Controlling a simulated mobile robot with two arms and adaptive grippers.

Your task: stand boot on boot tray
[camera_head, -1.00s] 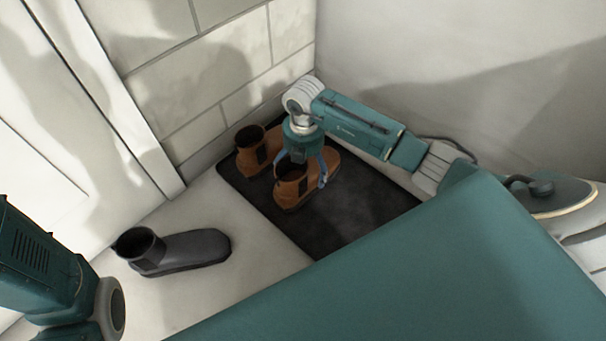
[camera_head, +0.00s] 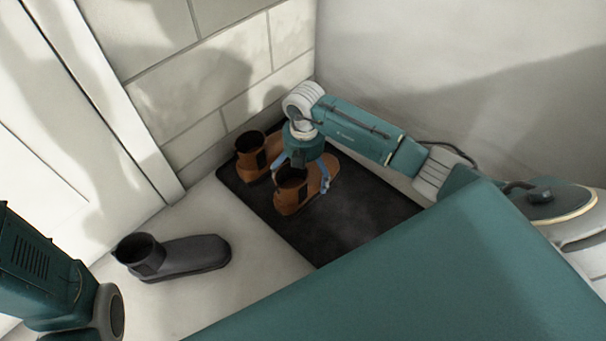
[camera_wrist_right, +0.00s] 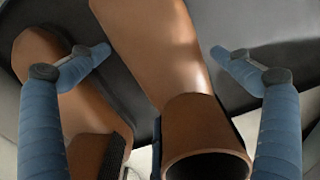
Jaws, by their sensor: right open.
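Two brown boots stand upright side by side on the dark boot tray (camera_head: 350,225) in the head view. My right gripper (camera_head: 303,178) is open just above the nearer brown boot (camera_head: 291,197), its fingers spread to either side. In the right wrist view that boot (camera_wrist_right: 160,50) lies between the two open fingers (camera_wrist_right: 160,57), not gripped. The other brown boot (camera_head: 252,163) stands beside it, and shows at the left of the wrist view (camera_wrist_right: 90,120). A grey boot (camera_head: 185,256) stands on the floor left of the tray. My left gripper is not in view.
The tiled wall (camera_head: 215,95) rises behind the tray, and a plain wall (camera_head: 440,80) is on the right. A white door (camera_head: 50,150) is at the left. The near right part of the tray is bare.

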